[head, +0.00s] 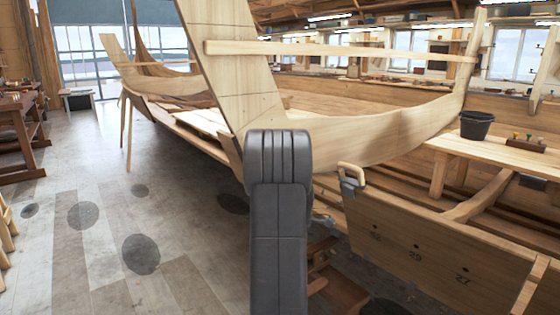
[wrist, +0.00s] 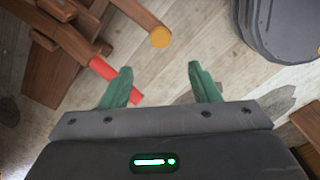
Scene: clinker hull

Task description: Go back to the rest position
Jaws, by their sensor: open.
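My gripper (wrist: 160,84) shows in the wrist view with its two green fingers spread apart and nothing between them. Beyond the fingers is the plank floor. In the head view my grey arm rises in the middle of the picture, in front of the boat hull (head: 400,139). The gripper itself cannot be made out in the head view.
A wooden piece with a red end (wrist: 116,81) lies beyond the left finger; contact cannot be told. A yellow-ended wooden bar (wrist: 158,36) is farther off. Numbered planking (head: 420,245) and a bench with a black bucket (head: 476,125) stand right. Open floor (head: 60,255) lies left.

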